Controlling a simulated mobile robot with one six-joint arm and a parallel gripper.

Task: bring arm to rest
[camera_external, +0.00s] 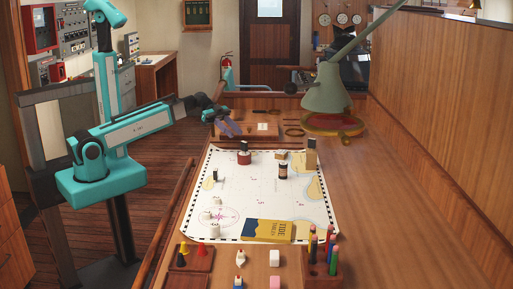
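My gripper (226,124) is at the end of my teal arm, which reaches from the left to the far side of the chart table. It is over or beside the wooden board behind the chart. Its fingers are small and dark here, and I cannot tell whether they are open or shut. I see nothing clearly held in it.
A chart (262,190) with several small pieces and a yellow-and-blue tide book (268,230) covers the table's middle. A green lamp (327,92) stands behind it at right. A pencil holder (322,262) is at front right. The right side of the table is clear.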

